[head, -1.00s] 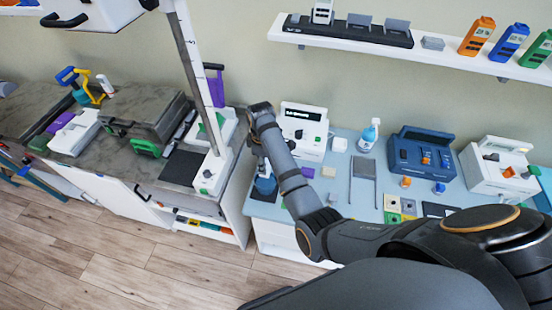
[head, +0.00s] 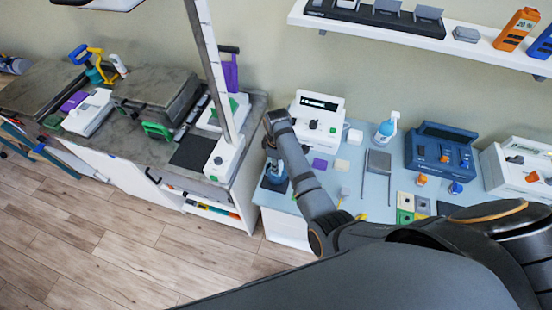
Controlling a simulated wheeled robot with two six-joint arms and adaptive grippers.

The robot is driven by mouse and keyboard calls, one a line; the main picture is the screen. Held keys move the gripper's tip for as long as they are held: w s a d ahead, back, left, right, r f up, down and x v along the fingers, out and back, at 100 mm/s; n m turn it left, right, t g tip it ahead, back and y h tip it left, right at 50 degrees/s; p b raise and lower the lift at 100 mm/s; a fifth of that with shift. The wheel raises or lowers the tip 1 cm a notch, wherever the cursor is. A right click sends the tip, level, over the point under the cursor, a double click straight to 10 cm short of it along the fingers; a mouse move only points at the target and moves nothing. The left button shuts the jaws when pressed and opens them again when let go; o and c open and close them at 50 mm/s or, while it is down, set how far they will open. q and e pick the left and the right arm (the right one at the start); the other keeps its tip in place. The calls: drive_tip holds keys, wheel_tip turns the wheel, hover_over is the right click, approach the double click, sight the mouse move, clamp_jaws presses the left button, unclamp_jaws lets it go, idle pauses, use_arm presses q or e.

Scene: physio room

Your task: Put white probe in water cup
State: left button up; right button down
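A blue cup-like vessel (head: 275,171), partly hidden by my arm, stands on a dark pad at the left end of the light-blue bench (head: 375,195). I cannot tell whether it is the water cup. My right arm comes in from the lower right, and its wrist end rises beside this vessel. My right gripper is small and largely hidden around there, so its fingers and any hold cannot be made out. A small pale piece (head: 344,192) lies on the bench right of my forearm; I cannot tell whether it is the white probe. My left gripper is out of view.
A white device (head: 317,122), a spray bottle (head: 386,129), a blue device (head: 440,150) and another white unit (head: 520,170) line the bench's back. A white column (head: 212,70) rises from the cluttered grey counter (head: 150,85) at left. A wall shelf (head: 400,32) hangs above.

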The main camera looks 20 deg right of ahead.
drive_tip(key=shift+w, duration=0.1)
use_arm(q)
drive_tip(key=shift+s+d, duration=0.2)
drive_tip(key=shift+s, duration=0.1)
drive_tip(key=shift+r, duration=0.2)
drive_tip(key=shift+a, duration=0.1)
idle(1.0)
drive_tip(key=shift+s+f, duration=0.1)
use_arm(e)
drive_tip(key=shift+f, duration=0.45)
idle(0.5)
drive_tip(key=c, duration=0.8)
unclamp_jaws()
